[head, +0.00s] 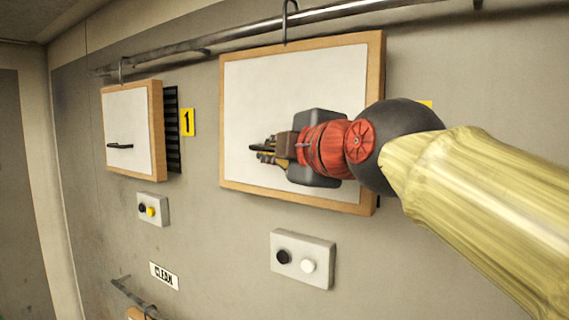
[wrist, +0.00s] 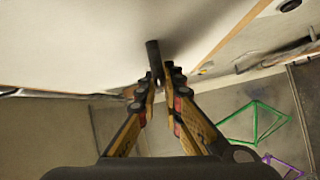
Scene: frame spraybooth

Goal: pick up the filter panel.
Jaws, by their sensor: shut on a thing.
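The nearer filter panel (head: 260,90) is a white sheet in a light wooden frame, hanging by a hook from a rail on the wall. My gripper (head: 262,153) is in front of its middle, with the fingers pointing left along its face. In the wrist view, my gripper (wrist: 158,88) is shut on the panel's dark bar handle (wrist: 153,55); the white panel face (wrist: 70,35) lies just beyond. In the head view my gripper hides the handle. A second, similar panel (head: 130,115) with a black handle (head: 120,146) hangs farther left.
The metal rail (head: 330,14) runs above both panels. A dark vent (head: 173,135) and a yellow "1" sign (head: 188,122) are beside the left panel. Button boxes (head: 303,258) (head: 153,209) and a "CLEAN" label (head: 164,275) are below. A lower rail (head: 133,295) is at bottom left.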

